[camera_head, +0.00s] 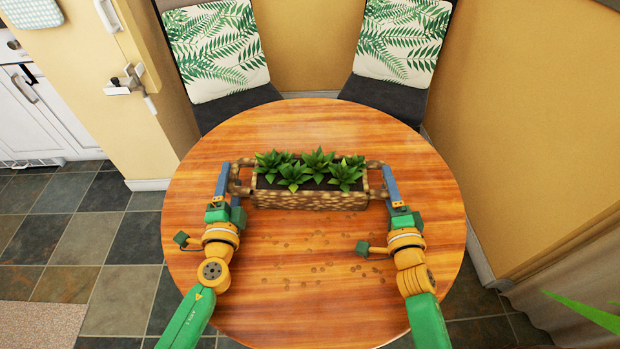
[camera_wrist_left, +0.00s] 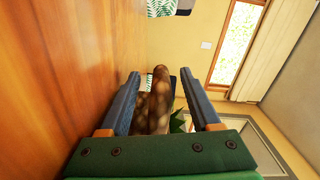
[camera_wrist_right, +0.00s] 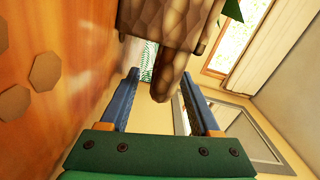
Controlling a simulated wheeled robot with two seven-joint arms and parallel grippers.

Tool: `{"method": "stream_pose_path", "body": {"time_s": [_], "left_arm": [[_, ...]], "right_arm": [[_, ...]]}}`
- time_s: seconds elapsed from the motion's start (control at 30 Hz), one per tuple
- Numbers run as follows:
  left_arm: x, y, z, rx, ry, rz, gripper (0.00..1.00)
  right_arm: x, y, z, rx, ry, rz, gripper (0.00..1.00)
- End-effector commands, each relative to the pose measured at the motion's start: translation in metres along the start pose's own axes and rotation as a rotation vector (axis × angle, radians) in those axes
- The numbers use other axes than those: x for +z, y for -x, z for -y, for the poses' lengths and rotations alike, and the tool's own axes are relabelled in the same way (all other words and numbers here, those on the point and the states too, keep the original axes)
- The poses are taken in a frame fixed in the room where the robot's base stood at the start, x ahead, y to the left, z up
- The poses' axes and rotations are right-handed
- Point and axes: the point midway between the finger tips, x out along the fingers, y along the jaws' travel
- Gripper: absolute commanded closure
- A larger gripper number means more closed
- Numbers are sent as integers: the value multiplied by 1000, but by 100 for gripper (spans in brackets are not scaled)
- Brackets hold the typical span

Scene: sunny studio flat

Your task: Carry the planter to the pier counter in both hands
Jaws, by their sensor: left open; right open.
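The planter (camera_head: 312,201) is a long brown, hammered-looking trough with several green leafy plants and a loop handle at each end. It sits upright on the round wooden table. My left gripper (camera_head: 231,178) is at its left handle, with the jaws open. In the left wrist view, the handle (camera_wrist_left: 157,98) lies between the two fingers. My right gripper (camera_head: 387,172) is open at the right handle (camera_head: 375,164). In the right wrist view, that handle (camera_wrist_right: 173,72) reaches between the fingertips, with the planter body (camera_wrist_right: 165,20) beyond. I cannot identify the pier counter in view.
The round table (camera_head: 300,300) has bare room around the planter, with several flat brownish spots in front of it. Two chairs with leaf-print cushions (camera_head: 215,50) (camera_head: 403,40) stand behind. A yellow wall end (camera_head: 125,110) and white cabinets (camera_head: 35,115) are at the left.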

Motion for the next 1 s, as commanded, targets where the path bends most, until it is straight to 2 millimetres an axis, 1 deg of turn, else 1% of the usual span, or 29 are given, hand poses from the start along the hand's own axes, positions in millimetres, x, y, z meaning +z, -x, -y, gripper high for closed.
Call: {"method": "stream_pose_path", "body": {"time_s": [0.13,0.17,0.2,0.27,0.3,0.37,0.4,1.0], "left_arm": [[0,0,0,0,0,0,36],[0,0,0,0,0,0,42],[0,0,0,-1,0,0,53],[0,0,0,-1,0,0,69],[0,0,0,-1,0,0,80],[0,0,0,-1,0,0,96],[0,0,0,-1,0,0,100],[0,0,1,-3,0,1,100]], "right_arm": [[0,0,0,0,0,0,37],[0,0,0,0,0,0,42],[0,0,0,0,0,0,53],[0,0,0,0,-1,0,69],[0,0,0,-1,0,0,80],[0,0,0,0,0,0,96],[0,0,0,0,0,0,100],[0,1,-2,4,1,0,100]]}}
